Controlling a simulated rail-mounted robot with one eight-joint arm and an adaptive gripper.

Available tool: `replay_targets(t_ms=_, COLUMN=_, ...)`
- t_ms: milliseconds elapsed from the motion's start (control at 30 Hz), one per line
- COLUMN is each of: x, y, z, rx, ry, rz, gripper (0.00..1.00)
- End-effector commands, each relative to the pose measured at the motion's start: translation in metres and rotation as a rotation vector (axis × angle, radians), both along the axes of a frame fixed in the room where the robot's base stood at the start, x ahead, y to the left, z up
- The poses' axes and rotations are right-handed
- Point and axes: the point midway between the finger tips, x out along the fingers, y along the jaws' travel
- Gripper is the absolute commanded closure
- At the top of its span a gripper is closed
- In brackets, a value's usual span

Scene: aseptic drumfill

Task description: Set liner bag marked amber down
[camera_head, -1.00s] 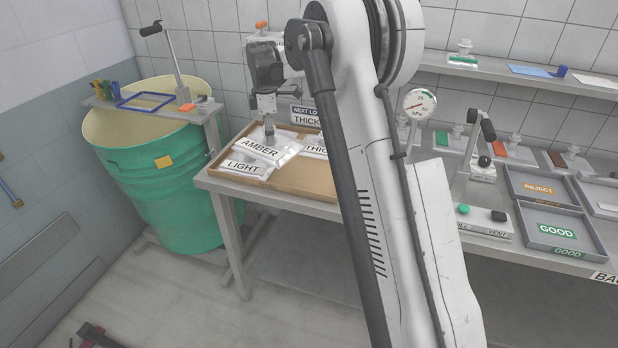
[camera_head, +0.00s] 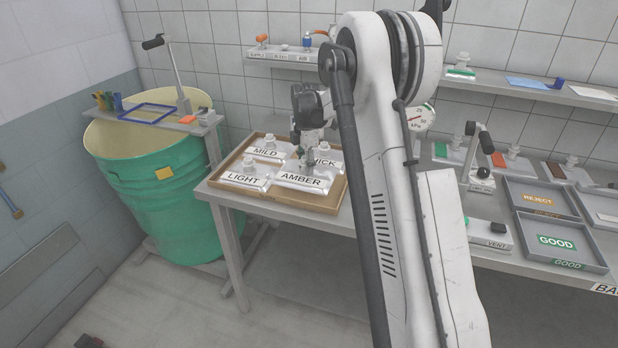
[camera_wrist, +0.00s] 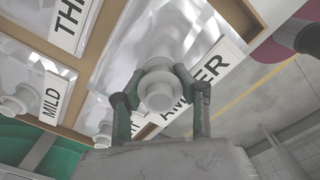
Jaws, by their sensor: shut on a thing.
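The liner bag marked AMBER (camera_head: 301,183) is a clear bag with a white label and a spout. My gripper (camera_head: 308,160) is shut on its spout; in the wrist view, the gripper (camera_wrist: 160,88) has a finger on each side of the round white spout. The bag is over the front right of the shallow brown tray (camera_head: 262,196). I cannot tell whether it touches the tray floor. Its AMBER label (camera_wrist: 196,84) is partly behind a finger in the wrist view.
The tray also holds bags marked LIGHT (camera_head: 243,180), MILD (camera_head: 265,152) and THICK (camera_head: 326,161), close around the amber bag. A green drum (camera_head: 160,190) stands left of the table. REJECT (camera_head: 540,211) and GOOD (camera_head: 590,258) trays are at the right.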

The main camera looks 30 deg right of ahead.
Motion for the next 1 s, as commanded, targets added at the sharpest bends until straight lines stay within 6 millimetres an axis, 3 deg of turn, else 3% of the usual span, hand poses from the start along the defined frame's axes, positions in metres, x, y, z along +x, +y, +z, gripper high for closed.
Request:
replay_targets(t_ms=267, x=-0.007, y=-0.008, z=-0.011, rx=0.000, ry=0.000, rz=0.001, gripper=1.00)
replay_targets(t_ms=567, x=-0.007, y=-0.008, z=-0.045, rx=0.000, ry=0.000, rz=0.000, gripper=1.00)
replay_targets(t_ms=967, x=-0.007, y=-0.008, z=-0.050, rx=0.000, ry=0.000, rz=0.000, gripper=1.00)
replay_targets(t_ms=1000, x=-0.007, y=-0.008, z=-0.050, rx=0.000, ry=0.000, rz=0.000, gripper=0.68)
